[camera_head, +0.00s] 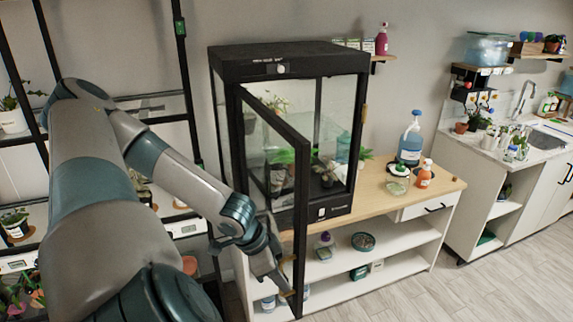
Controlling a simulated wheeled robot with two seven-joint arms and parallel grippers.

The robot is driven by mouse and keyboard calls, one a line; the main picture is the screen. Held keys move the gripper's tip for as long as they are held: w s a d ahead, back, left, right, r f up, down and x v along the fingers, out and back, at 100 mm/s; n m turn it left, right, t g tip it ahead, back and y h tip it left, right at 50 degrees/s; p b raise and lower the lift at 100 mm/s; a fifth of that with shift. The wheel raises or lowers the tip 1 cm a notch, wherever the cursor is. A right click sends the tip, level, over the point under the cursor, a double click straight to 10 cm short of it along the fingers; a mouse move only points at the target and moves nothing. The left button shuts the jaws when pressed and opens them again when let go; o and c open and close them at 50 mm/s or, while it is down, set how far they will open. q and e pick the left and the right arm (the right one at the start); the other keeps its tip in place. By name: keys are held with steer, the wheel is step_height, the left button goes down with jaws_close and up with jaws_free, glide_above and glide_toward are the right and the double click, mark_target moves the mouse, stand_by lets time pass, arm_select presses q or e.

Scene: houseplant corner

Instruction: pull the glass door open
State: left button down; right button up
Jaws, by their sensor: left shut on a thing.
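The glass door (303,200) has a black frame and belongs to the black plant cabinet (290,62) on the wooden bench. It stands open, swung out toward me from the cabinet's left front side. Its free edge points at me and reaches below the bench top. My left gripper (287,287) is at the low part of that free edge and is shut on the door. The fingertips are small and partly hidden, so the exact grip is hard to see. My right gripper is not in view.
Potted plants (328,172) stand inside the cabinet. A blue spray bottle (411,140) and an orange-capped bottle (425,173) stand on the bench (385,190) to its right. A black shelf rack (187,90) with plants is at the left. Floor (450,295) is free at the lower right.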

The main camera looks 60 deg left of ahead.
arm_select(q)
steer(key=c, duration=1.8)
jaws_free()
steer(key=shift+c, duration=0.2)
steer(key=shift+r, duration=0.2)
steer(key=p+v, duration=0.4)
steer(key=v, duration=1.3)
